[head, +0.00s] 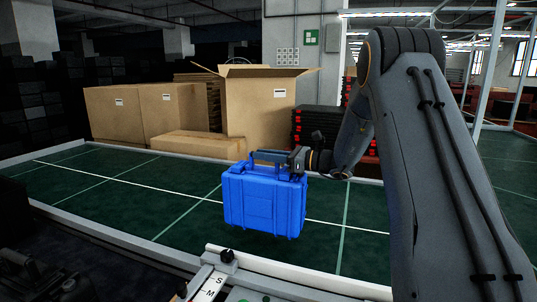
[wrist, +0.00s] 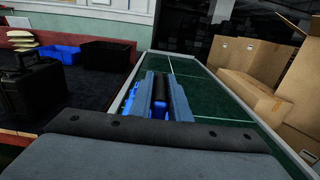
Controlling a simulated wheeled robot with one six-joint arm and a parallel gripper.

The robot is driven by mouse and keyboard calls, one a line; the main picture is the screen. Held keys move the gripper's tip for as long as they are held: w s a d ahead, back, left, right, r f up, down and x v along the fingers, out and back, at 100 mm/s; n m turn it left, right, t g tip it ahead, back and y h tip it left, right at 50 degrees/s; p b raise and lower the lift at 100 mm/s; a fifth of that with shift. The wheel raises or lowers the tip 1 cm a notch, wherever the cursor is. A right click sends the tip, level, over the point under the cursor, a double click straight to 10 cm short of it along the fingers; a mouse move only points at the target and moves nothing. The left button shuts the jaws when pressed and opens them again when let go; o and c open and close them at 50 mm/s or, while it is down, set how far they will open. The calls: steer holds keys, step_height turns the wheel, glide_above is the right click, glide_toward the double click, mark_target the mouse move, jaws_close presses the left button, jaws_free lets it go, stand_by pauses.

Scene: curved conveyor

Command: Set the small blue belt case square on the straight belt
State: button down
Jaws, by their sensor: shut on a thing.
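The small blue belt case (head: 262,203) hangs upright from my gripper (head: 293,160) in the head view, over the green straight belt (head: 120,205). My gripper is shut on the handle at the top of the case. The case looks held above the belt, but I cannot tell how large the gap below it is. In the wrist view my gripper (wrist: 160,95) covers most of the case, and only slivers of its blue (wrist: 130,98) show beside and between the fingers. White and green lines mark the belt.
Cardboard boxes (head: 165,110) and an open carton (head: 259,108) stand beyond the belt's far edge. Black and red crates (head: 318,130) are stacked beside them. In the wrist view, a black case (wrist: 32,92) and a blue bin (wrist: 58,53) lie left of the belt. The belt's left stretch is clear.

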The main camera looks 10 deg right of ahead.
mark_target(264, 172)
steer(key=shift+f+p, duration=0.65)
steer(key=shift+f, duration=2.4)
steer(key=c, duration=1.7)
jaws_free()
steer(key=shift+f, duration=0.15)
steer(key=shift+o, duration=0.2)
